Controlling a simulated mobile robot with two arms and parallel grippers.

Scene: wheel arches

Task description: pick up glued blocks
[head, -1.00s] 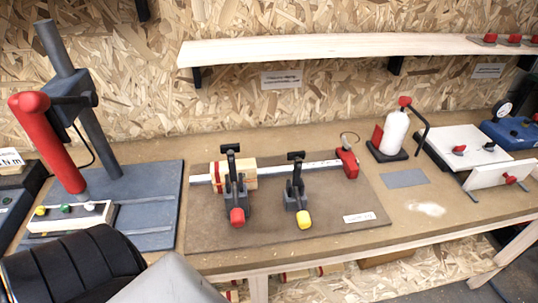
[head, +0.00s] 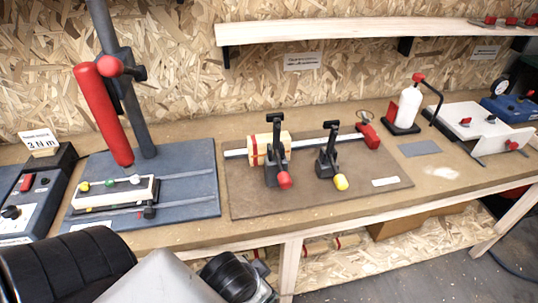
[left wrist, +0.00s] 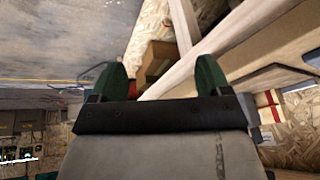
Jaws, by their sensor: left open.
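Light wooden blocks with a red band (head: 262,149) sit at the left end of a metal bar clamp on the brown mat (head: 240,203). A black toggle clamp with a red tip (head: 277,160) stands in front of them and partly hides them. Lower down, below the bench top, more wooden blocks with red bands (head: 318,247) show partly. My left gripper (left wrist: 160,78) is open and empty in the left wrist view, its green fingertips wide apart, below the bench level. My right gripper is not in view.
A second toggle clamp with a yellow tip (head: 329,160) stands on the mat. A blue press with a red handle (head: 104,115) stands left. A white bottle (head: 408,108) and a white panel jig (head: 470,123) stand right. A bench leg (head: 289,268) is near my arm.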

